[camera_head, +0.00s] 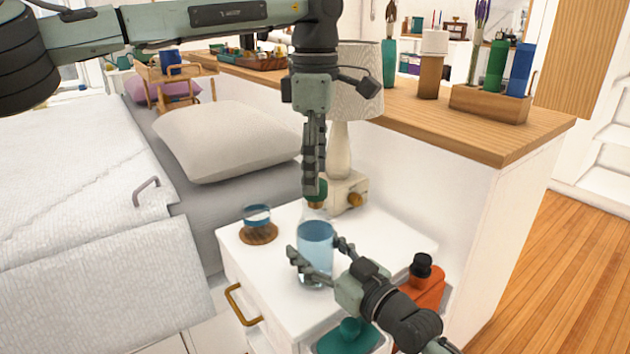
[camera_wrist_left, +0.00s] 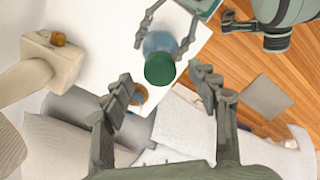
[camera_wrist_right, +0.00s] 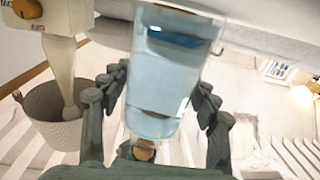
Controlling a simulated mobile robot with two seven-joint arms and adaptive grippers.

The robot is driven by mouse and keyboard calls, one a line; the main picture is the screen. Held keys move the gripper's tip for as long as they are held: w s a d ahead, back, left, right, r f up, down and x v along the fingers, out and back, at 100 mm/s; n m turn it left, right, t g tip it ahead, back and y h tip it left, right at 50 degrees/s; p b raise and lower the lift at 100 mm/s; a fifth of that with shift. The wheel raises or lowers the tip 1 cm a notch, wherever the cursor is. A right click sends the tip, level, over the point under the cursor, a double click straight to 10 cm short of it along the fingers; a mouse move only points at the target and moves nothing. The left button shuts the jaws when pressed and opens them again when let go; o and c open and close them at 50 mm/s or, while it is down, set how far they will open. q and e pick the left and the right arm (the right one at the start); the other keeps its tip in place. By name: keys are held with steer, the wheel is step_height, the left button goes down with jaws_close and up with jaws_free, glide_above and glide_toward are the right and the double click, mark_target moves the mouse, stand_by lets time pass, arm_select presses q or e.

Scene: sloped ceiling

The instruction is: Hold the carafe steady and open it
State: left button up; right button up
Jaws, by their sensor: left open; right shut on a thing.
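The glass carafe (camera_head: 316,240) stands upright on the white nightstand (camera_head: 278,277), with bluish water in it. Its green stopper (camera_head: 316,194) sits in the neck and shows from above in the left wrist view (camera_wrist_left: 160,69). My right gripper (camera_head: 318,260) is shut around the carafe's body, which fills the space between its fingers in the right wrist view (camera_wrist_right: 168,65). My left gripper (camera_head: 314,188) points straight down at the stopper. Its fingers are open on either side of the stopper in the left wrist view, with gaps. The fingers partly hide the stopper in the head view.
A glass (camera_head: 257,214) stands on a round cork coaster (camera_head: 259,234) left of the carafe. A table lamp (camera_head: 340,150) stands close behind. An orange bottle (camera_head: 428,288) and a teal object (camera_head: 350,335) are near my right arm. A wooden-topped partition (camera_head: 450,135) rises behind.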

arm_select(q)
step_height(320, 180, up, 9)
stand_by(0.3)
arm_select(e)
steer(key=o, duration=1.8)
